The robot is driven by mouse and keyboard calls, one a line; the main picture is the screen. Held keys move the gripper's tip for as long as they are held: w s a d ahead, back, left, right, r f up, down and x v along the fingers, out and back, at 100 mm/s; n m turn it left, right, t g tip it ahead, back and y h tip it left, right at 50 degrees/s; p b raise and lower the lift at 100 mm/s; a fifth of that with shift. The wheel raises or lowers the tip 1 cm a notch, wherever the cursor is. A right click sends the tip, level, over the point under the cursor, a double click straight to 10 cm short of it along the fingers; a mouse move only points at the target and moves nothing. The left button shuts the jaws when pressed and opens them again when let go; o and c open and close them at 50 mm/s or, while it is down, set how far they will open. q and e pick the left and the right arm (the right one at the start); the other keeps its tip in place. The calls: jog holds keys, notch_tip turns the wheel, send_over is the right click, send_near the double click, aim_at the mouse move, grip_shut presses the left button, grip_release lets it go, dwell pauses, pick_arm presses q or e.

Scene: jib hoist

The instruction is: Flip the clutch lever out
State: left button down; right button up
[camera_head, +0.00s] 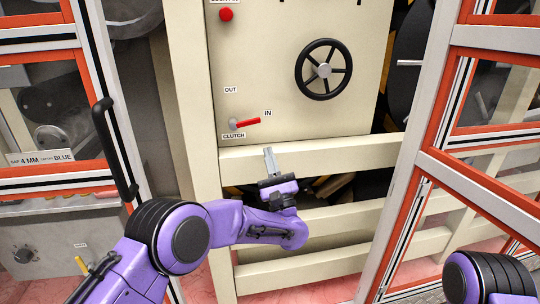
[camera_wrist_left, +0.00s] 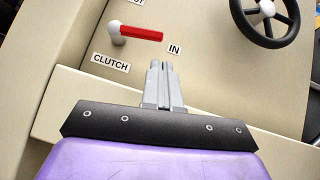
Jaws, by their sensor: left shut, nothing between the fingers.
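The clutch lever (camera_head: 246,122) has a red handle on a pale round pivot, on the cream panel (camera_head: 280,95) above the CLUTCH label. Its handle points right, toward the IN label; the OUT label (camera_head: 231,90) is above the pivot. The lever also shows in the left wrist view (camera_wrist_left: 140,34), at the upper left. My left gripper (camera_head: 269,150) is shut and empty, just below and right of the lever, apart from it. Its closed fingertips (camera_wrist_left: 160,66) point up the panel, below the IN label. My right gripper is out of view; only a purple link of my right arm shows at the lower right.
A black handwheel (camera_head: 323,69) sits on the panel to the right of the lever, and a red button (camera_head: 226,14) is above. Cream rails (camera_head: 310,152) cross below the panel. Orange-and-white framed doors stand at left and right (camera_head: 420,160).

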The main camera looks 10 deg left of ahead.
aim_at(259, 122)
pick_arm(q)
jog(key=p+x, duration=0.1)
jog(key=x, duration=0.4)
jog(key=shift+r+p, duration=0.15)
jog(key=shift+p, duration=0.15)
jog(key=shift+w+a+r, duration=0.3)
jog(key=shift+w+r, duration=0.05)
jog(key=shift+w, duration=0.05)
